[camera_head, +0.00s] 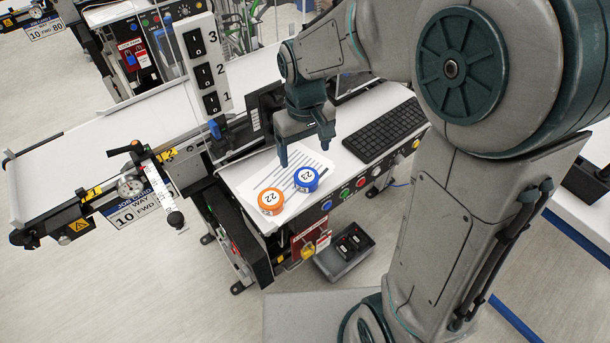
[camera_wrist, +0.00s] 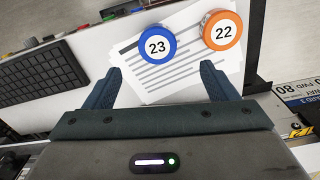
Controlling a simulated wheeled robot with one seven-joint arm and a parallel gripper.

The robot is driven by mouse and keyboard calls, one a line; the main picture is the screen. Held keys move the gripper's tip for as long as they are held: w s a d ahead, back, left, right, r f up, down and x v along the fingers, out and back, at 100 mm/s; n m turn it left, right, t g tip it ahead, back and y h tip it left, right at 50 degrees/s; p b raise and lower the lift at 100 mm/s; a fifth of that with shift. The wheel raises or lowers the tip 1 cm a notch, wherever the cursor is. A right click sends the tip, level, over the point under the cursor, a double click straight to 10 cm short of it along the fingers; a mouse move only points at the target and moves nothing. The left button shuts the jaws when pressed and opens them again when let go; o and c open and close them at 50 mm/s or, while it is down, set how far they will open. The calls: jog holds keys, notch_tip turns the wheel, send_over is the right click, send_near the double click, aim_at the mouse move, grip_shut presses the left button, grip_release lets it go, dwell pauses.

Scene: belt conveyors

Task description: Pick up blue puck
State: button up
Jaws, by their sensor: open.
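The blue puck (camera_head: 306,179) has a white top marked 23 and lies on printed paper on the white desk. It also shows in the wrist view (camera_wrist: 157,44), ahead of my fingertips and a little left of the middle between them. The orange puck (camera_head: 271,201), marked 22, lies close beside it; in the wrist view it is to the right (camera_wrist: 222,31). My gripper (camera_head: 306,150) is open and empty above the desk, pointing down. Both fingers show in the wrist view (camera_wrist: 163,73), apart from both pucks.
A black keyboard (camera_head: 384,130) lies on the desk behind the pucks. Buttons (camera_head: 345,194) line the desk's front edge. A panel numbered 1 to 3 (camera_head: 205,72) stands at the back left, beside a belt conveyor (camera_head: 75,170). A grey bin (camera_head: 345,255) is on the floor.

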aim_at(307, 177)
notch_tip(307, 177, down, 3)
jog(key=shift+f, duration=0.2)
jog(key=shift+d+f+p, duration=0.2)
jog(key=shift+f+p, duration=0.35)
jog(key=shift+f, duration=2.1)
jog(key=c, duration=1.1)
